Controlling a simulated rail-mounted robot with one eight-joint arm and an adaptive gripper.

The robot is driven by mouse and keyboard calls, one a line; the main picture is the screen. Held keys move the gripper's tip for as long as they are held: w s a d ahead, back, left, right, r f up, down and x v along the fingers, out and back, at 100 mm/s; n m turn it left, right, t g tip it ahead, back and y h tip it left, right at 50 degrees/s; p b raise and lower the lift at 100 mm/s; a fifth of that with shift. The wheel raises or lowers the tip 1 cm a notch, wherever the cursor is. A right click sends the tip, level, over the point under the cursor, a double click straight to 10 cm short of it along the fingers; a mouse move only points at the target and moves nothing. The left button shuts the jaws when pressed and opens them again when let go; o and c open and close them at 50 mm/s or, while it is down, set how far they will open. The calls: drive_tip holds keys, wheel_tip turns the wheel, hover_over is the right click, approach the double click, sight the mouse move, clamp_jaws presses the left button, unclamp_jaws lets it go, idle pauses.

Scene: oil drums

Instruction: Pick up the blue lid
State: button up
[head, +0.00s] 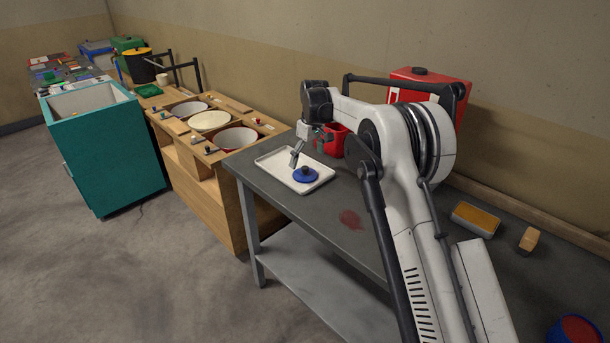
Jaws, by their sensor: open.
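The blue lid (305,175) is a round disc with a knob on top. It lies on a white rectangular tray (272,161) on the dark grey table. My gripper (303,160) is just above and behind the lid, pointing down, with its jaws open. One finger shows over the tray to the left of the lid's knob; the other finger is hard to make out. I cannot tell whether a finger touches the lid.
A red container (333,140) stands behind the tray, partly hidden by my arm. A red box (428,80) is at the table's back. A tray with orange content (476,219) and a tan block (529,240) lie right. A wooden counter (222,190) stands left of the table (330,222).

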sight(305, 167)
drive_tip(key=shift+w+a+f, duration=0.1)
drive_tip(key=shift+a+f, duration=0.1)
drive_tip(key=shift+f, duration=1.25)
drive_tip(key=shift+w+a+f, duration=0.1)
drive_tip(key=shift+a+f, duration=0.1)
drive_tip(key=shift+f, duration=1.2)
drive_tip(key=shift+s, duration=0.1)
drive_tip(key=shift+c, duration=0.2)
drive_tip(key=c, duration=1)
